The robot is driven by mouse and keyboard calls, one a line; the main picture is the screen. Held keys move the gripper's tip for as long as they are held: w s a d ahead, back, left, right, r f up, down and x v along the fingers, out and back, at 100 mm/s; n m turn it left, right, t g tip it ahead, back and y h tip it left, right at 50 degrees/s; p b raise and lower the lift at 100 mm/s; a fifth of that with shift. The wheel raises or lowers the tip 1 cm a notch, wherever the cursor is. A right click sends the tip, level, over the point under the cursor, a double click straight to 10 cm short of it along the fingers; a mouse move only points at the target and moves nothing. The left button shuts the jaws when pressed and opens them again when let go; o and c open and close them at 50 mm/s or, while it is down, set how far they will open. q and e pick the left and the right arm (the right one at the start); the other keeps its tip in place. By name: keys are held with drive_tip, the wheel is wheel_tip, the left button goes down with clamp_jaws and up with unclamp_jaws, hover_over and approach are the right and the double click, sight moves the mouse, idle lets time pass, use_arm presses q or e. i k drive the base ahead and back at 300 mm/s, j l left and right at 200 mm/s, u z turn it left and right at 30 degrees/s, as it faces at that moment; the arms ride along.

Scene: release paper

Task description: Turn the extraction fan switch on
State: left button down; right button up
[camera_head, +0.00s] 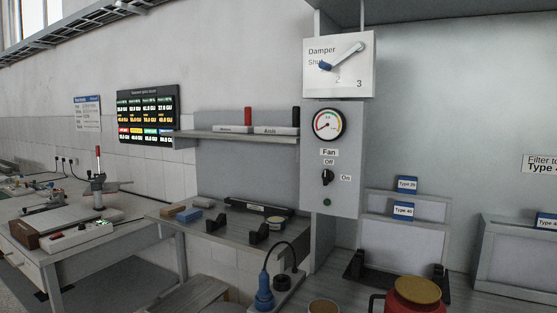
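The extraction fan switch (327,177) is a black rotary knob on a light grey panel (345,150) right of centre. A "Fan" label and an "Off" label are above it, and an "On" label (345,178) is to its right. The knob looks roughly upright, toward "Off", but it is small. A small dark green lamp (327,202) below it does not look brightly lit. A round gauge (328,123) is above the labels. Neither of my grippers is in view.
A damper lever with a blue grip (325,66) is above the panel. A shelf (240,136) juts out to its left. Below are a bench (215,238) with black cradles, a blue plug (264,292) and a red container (415,297). Filter frames stand at right.

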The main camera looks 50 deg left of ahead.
sight(328, 176)
drive_tip(key=j+u, duration=0.15)
drive_tip(key=u, duration=1)
